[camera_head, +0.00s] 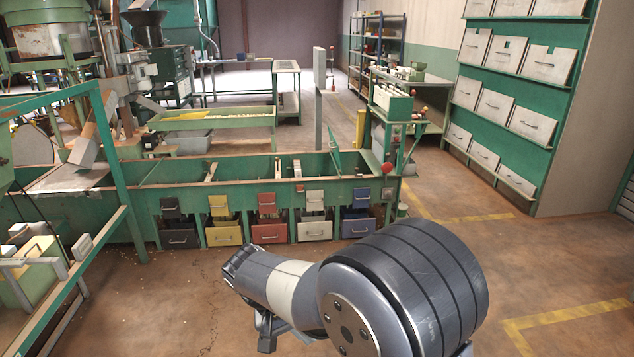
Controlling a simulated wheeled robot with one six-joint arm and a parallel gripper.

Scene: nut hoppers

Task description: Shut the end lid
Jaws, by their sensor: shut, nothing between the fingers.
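A long green hopper bench (130,202) runs across the middle of the view, its top divided into open compartments. At its right end a thin green lid (335,138) stands up steeply, seen nearly edge-on, so the end compartment looks open. Its lower edge and hinge are too small to make out. My gripper (235,266) is low in the foreground at the end of my arm, in front of the bench and apart from the lid. It looks shut and empty, with its fingertips seen only small.
Coloured drawers, including a yellow bin (223,234) and a red bin (269,232), sit under the bench front. A green machine post (388,130) stands just right of the lid. A green railing (118,150) crosses the left side. Floor at the right is clear.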

